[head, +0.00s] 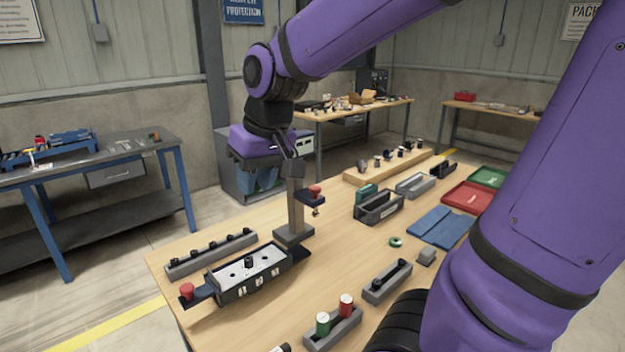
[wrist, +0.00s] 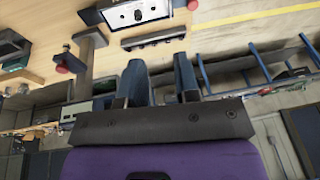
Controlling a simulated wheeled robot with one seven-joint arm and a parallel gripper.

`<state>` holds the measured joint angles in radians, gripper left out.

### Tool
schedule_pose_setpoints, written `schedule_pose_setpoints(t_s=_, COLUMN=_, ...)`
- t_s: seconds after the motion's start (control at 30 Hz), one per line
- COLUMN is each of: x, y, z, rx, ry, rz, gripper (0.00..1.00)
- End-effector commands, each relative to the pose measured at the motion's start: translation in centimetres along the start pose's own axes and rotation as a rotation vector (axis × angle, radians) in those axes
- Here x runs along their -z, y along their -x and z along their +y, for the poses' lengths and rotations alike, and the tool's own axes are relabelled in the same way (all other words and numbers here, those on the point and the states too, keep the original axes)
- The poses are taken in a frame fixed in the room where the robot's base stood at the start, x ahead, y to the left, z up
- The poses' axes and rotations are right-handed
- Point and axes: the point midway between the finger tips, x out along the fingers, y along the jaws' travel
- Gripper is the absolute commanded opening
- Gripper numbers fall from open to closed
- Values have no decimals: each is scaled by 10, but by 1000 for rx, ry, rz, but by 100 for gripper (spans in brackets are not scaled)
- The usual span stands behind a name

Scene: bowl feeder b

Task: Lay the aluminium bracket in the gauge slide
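My gripper (head: 291,157) is high over the back edge of the bench, close to the top of a grey post in the head view. In the wrist view my gripper (wrist: 160,75) has its two fingers apart with nothing between them. A small grey block-like piece (head: 426,257), possibly the aluminium bracket, lies at the bench's right middle, well away from my gripper. A dark fixture (head: 240,289) with a pale top and a red-knobbed slide (head: 187,291) sits at the front left, possibly the gauge slide. It shows partly in the wrist view (wrist: 135,14).
The post (head: 295,208) with a red-knobbed arm stands beside the fixture. A rail with black pegs (head: 210,253) lies behind it. Grey bins (head: 378,208), a blue mat (head: 441,226), a green ring (head: 396,241) and red and green trays (head: 467,197) are farther right. The bench middle is mostly clear.

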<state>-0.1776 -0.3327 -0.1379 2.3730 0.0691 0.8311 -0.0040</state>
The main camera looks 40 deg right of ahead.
Motion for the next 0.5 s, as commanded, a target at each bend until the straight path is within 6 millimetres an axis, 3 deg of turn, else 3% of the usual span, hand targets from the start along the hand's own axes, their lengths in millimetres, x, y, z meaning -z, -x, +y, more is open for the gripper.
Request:
schedule_pose_setpoints(t_s=0.2, x=-53, y=42, z=7, rx=-33, ry=9, rz=103, gripper=29)
schedule_pose_setpoints(t_s=0.5, x=-103, y=64, z=11, rx=-94, ry=17, rz=188, gripper=29)
